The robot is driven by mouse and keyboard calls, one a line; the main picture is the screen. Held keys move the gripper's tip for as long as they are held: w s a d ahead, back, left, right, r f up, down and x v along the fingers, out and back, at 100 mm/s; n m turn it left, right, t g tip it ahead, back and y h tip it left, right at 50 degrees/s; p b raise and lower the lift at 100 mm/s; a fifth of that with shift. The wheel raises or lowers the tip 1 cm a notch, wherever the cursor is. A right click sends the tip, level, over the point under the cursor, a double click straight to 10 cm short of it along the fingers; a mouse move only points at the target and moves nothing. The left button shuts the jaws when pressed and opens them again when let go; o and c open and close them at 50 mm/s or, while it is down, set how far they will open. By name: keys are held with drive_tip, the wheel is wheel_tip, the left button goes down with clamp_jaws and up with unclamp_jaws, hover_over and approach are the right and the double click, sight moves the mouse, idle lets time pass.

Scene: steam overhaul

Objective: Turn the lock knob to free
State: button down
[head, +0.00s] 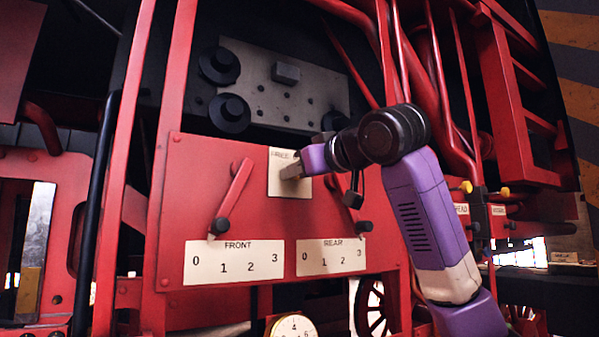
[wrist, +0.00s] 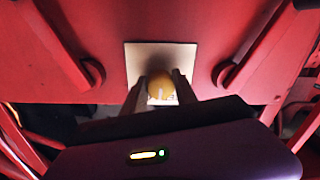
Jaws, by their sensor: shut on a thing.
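The lock knob (wrist: 160,82) is a round brass-yellow knob in the wrist view, in front of a cream plate (wrist: 135,60). In the head view the plate (head: 275,187) is on the red panel and bears the word FREE at its top. My gripper (head: 293,172) reaches the plate from the right, its fingers level with the plate's middle. In the wrist view my gripper (wrist: 161,88) has one finger on each side of the knob and is shut on it. In the head view my gripper hides the knob and part of the plate, so I cannot tell its setting.
A red FRONT lever (head: 232,200) stands left of the plate, above a scale marked 0 to 3. A REAR lever (head: 350,210) on the right is partly behind my arm. A round dial (head: 294,328) is below the panel. Red pipes (head: 440,90) run at the upper right.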

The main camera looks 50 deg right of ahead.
drive_tip(key=n, duration=0.4)
drive_tip(key=shift+n, duration=0.3)
drive_tip(key=shift+n+h+p, duration=0.3)
drive_tip(key=shift+n+p, duration=0.05)
drive_tip(key=shift+n, duration=2.05)
drive_tip(key=c, duration=1)
unclamp_jaws()
drive_tip(key=shift+o, duration=0.2)
drive_tip(key=b+v, duration=0.3)
drive_tip(key=v, duration=0.5)
